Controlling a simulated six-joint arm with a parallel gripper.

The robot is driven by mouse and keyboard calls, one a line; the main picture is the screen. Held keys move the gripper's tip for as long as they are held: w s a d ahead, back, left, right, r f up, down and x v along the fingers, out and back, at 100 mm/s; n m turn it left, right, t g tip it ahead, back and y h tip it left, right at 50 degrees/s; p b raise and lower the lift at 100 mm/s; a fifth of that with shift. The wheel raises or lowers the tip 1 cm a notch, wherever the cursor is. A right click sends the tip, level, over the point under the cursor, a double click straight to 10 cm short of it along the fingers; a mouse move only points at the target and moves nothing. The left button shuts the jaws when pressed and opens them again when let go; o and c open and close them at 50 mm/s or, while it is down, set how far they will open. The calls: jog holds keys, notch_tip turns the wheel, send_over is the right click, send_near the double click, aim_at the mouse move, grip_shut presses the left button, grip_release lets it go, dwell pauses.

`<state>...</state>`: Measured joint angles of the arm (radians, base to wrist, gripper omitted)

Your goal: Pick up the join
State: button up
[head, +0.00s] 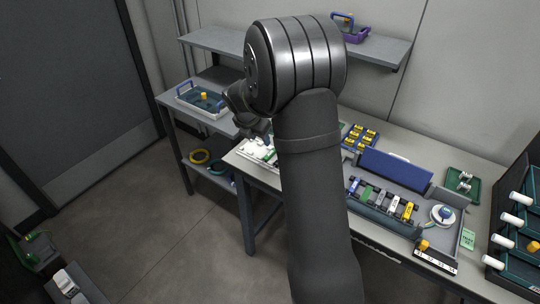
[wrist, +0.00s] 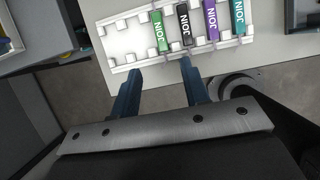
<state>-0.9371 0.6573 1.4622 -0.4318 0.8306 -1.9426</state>
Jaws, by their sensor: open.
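In the wrist view several pieces marked JOIN stand in a row in a white slotted rack (wrist: 125,42): a green join (wrist: 162,32), a black join (wrist: 186,27), a purple join (wrist: 211,20) and a teal join (wrist: 238,17). The rack's left slots are empty. My gripper (wrist: 158,66) is open and empty, its two dark blue fingers pointing at the rack's near edge, below the green and black joins. In the head view my arm hides much of the rack, and the gripper's fingers cannot be made out clearly.
In the head view a tray with blue handles (head: 196,102) sits on the left side table. Right of my arm on the bench are a blue-lidded device (head: 396,170), a row of coloured pieces (head: 380,197), a white spool (head: 442,214) and a green tray (head: 462,186). A shelf (head: 375,50) hangs behind.

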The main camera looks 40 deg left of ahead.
jog(key=x, duration=0.6)
jog(key=shift+w+f, duration=0.15)
jog(key=shift+w+x, duration=0.1)
jog(key=shift+x, duration=1.2)
jog(key=shift+w+x, duration=0.15)
jog(key=shift+x, duration=1.15)
jog(key=c, duration=0.9)
